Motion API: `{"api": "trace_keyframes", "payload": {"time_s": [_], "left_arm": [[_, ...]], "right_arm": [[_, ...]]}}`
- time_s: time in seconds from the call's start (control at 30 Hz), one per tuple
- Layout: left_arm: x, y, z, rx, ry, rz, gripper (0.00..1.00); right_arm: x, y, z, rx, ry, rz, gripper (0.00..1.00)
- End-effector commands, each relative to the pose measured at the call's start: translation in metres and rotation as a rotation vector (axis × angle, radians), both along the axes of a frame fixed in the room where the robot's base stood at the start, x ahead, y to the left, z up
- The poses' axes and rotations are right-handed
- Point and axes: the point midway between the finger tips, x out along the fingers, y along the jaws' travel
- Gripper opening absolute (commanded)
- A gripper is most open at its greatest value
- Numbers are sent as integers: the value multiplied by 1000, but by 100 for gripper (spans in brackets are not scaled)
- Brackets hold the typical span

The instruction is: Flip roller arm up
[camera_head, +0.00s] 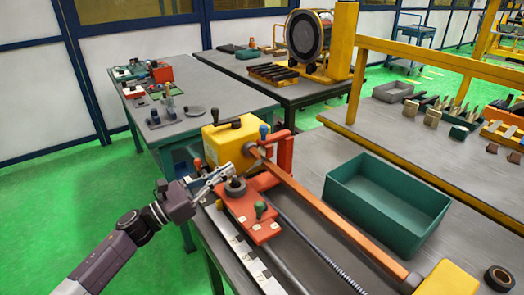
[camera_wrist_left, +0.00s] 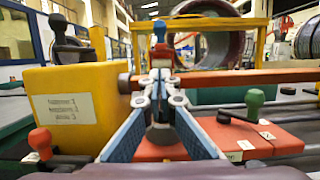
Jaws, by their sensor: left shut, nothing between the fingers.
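A winding machine shows a yellow housing box (camera_head: 230,140), a red-orange carriage plate (camera_head: 250,212) with a dark round post (camera_head: 235,186) and a green knob (camera_head: 261,209), and a long orange bar (camera_head: 325,208) slanting down to the right. I cannot tell for sure which part is the roller arm. My left gripper (camera_head: 228,171) is shut and empty, just above and left of the dark post. In the left wrist view my left gripper (camera_wrist_left: 160,78) points toward the orange bar (camera_wrist_left: 235,78), with a blue-tipped lever (camera_wrist_left: 160,35) beyond it. Contact cannot be told. My right gripper is not in view.
A green open bin (camera_head: 385,200) stands right of the bar. A red bracket (camera_head: 284,152) stands beside the yellow box. A ruled strip (camera_head: 245,255) runs along the front edge. Another table (camera_head: 200,90) with small tools stands behind left.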

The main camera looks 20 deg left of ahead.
Motion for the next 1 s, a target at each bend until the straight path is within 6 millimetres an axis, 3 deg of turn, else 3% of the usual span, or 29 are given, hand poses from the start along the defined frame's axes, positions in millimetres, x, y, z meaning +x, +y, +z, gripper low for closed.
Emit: {"api": "trace_keyframes", "payload": {"time_s": [0.33, 0.8, 1.0], "left_arm": [[5, -3, 3, -3, 1, 1, 0], [64, -49, 23, -5, 3, 2, 0], [76, -58, 24, -3, 3, 1, 0]], "right_arm": [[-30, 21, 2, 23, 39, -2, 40], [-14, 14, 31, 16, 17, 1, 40], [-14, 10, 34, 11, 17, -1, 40]]}}
